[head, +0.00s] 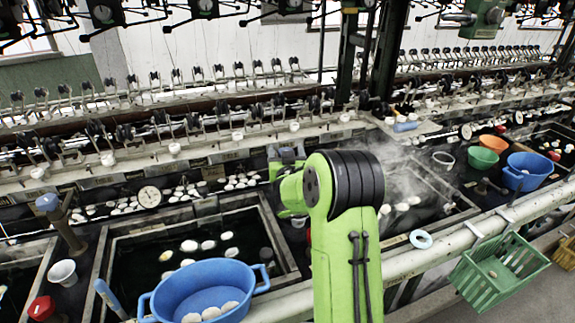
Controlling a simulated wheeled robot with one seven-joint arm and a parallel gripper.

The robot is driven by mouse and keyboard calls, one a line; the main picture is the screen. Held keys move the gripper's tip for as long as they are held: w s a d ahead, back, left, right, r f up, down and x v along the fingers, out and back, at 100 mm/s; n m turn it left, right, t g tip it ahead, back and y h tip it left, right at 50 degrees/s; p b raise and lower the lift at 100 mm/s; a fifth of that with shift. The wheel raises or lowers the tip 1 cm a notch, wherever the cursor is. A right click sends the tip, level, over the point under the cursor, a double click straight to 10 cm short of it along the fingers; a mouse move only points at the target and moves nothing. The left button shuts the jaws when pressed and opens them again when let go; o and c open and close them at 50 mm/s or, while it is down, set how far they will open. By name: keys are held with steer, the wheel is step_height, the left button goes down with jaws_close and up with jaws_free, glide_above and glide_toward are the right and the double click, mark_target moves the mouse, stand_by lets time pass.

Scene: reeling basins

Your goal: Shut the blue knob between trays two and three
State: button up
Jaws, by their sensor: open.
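A blue knob (47,203) tops a short brown post on the divider left of the middle basin (110,236). I cannot tell from this view whether this divider is the one between trays two and three. My green arm hides much of the divider between the middle basin and the right basin (462,200), so any knob there is covered. My gripper (284,158) is beyond my arm's elbow, above the back end of that divider. It is partly hidden by my arm, open, with nothing seen in it.
A blue tub (205,292) sits at the front of the middle basin. Green (483,158), orange (493,143) and blue (527,171) bowls stand at right. A pale front rail (440,250) carries a green basket (498,270). Steam rises over the right basin. Reeling frames line the back.

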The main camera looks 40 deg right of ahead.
steer(key=b+v, duration=0.5)
steer(key=v, duration=0.9)
